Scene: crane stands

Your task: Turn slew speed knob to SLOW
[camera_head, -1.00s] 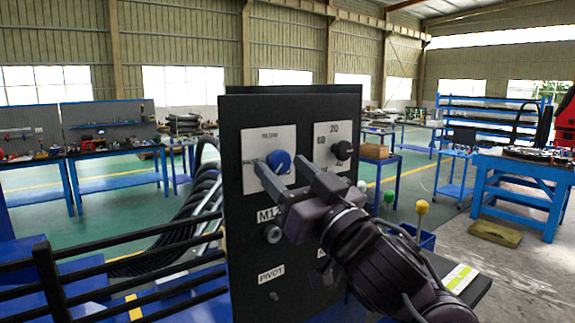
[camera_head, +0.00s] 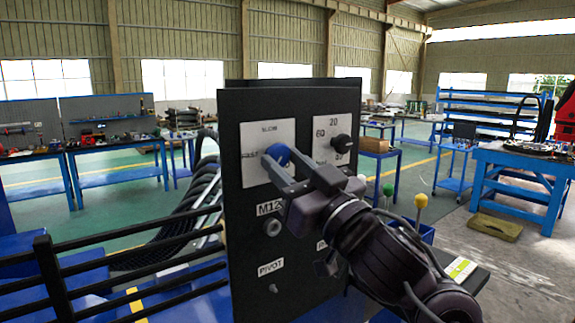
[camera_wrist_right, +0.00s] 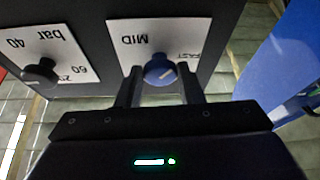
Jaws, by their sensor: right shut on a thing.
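The blue slew speed knob (camera_head: 278,154) sits on a white label plate (camera_head: 257,176) at the upper left of the black panel. My right gripper (camera_head: 280,160) reaches in from the lower right and is shut on this knob. In the right wrist view the knob (camera_wrist_right: 159,71) sits between the two fingers, with a pale pointer mark on its face. That view shows the plate (camera_wrist_right: 125,40) upside down, with MID and FAST printed on it. My left gripper is not in view.
A black knob (camera_head: 342,145) on its own gauge plate sits right of the blue knob, close to my right gripper. Below are an M12 label (camera_head: 270,208), a round socket (camera_head: 272,228) and a PIVOT label (camera_head: 271,267). A black railing (camera_head: 130,240) stands left of the panel.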

